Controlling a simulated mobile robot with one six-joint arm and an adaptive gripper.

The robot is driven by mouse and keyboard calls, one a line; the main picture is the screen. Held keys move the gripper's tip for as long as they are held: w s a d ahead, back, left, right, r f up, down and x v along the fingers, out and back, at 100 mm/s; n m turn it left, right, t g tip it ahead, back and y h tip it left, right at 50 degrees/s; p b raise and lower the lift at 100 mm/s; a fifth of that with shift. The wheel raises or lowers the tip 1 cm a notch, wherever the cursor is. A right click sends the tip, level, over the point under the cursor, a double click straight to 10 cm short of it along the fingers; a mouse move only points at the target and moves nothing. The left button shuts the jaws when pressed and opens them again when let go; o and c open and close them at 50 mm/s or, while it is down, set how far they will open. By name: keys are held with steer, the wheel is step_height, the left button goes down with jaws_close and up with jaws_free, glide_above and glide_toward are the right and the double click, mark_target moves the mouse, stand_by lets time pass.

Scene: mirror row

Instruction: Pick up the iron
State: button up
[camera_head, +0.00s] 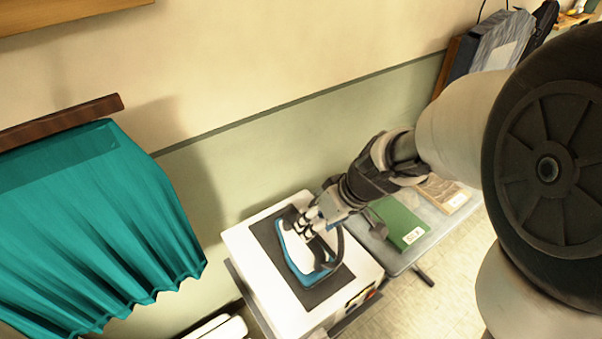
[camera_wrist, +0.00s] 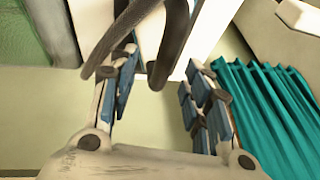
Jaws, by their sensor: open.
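The iron (camera_head: 293,252), white with a blue rim, lies on a dark mat (camera_head: 264,236) on top of a white box-like unit (camera_head: 358,267). My gripper (camera_head: 308,222) is close above the iron in the head view, overlapping its upper part. Whether they touch is unclear. In the wrist view, my gripper's two fingers (camera_wrist: 160,78) stand apart with a gap between them. A dark curved strip crosses in front near the fingertips; I cannot tell whether it is the iron's handle or a cord. The iron's body is not clearly seen there.
A grey table (camera_head: 432,238) with a green book (camera_head: 401,222) and a tan one (camera_head: 444,194) stands right of the white unit. A teal curtain (camera_head: 92,225) hangs at left. The wall runs behind. Floor shows at lower right.

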mark_target(305, 230)
steer(key=b+x, duration=0.1)
steer(key=x, duration=0.2)
steer(key=b+x, duration=0.1)
steer(key=x, duration=0.2)
steer(key=shift+a+f, duration=0.1)
steer(key=shift+a, duration=0.4)
steer(key=shift+c, duration=0.6)
jaws_close()
